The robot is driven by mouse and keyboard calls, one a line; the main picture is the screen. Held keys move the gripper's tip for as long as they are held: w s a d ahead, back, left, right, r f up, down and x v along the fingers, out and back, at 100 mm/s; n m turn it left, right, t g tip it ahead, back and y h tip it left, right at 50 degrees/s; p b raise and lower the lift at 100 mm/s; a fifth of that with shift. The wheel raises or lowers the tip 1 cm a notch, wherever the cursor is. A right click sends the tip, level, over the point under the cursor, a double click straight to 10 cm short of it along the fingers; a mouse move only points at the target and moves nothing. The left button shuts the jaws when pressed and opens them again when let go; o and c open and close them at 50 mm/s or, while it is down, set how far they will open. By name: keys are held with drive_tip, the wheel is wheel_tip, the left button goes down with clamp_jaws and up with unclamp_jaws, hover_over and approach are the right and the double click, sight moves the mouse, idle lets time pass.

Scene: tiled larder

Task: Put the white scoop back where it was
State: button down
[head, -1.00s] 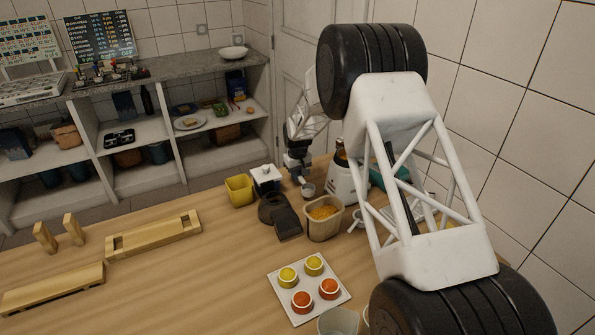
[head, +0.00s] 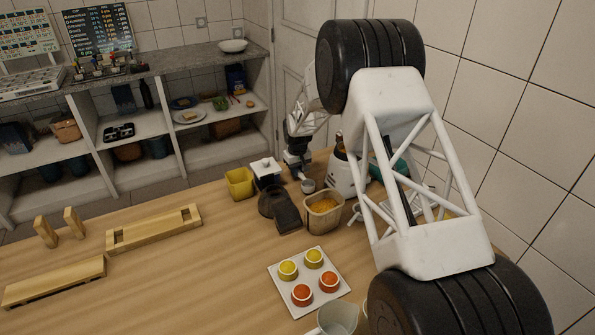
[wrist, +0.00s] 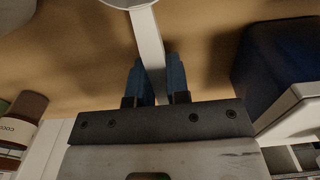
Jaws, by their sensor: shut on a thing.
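The white scoop shows in the wrist view with its pale flat handle (wrist: 147,42) running between the two blue fingers of my gripper (wrist: 155,70). Its rounded bowl (wrist: 125,3) is cut off by the top edge. In the head view my gripper (head: 299,174) is at the far side of the wooden counter, and the small greyish scoop bowl (head: 308,186) is just beside its tip. My gripper is shut on the handle. I cannot tell whether the bowl touches the counter.
A tub of orange-yellow grains (head: 323,206) stands nearer. A dark jar with a white lid (head: 264,168) and a yellow pot (head: 240,184) stand left, a white appliance (head: 343,175) right. A white tray (head: 292,306) holds several small cups.

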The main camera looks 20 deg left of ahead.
drive_tip(key=shift+f, duration=0.5)
drive_tip(key=c, duration=1)
unclamp_jaws()
drive_tip(key=shift+r, duration=3.9)
drive_tip(key=shift+r, duration=0.1)
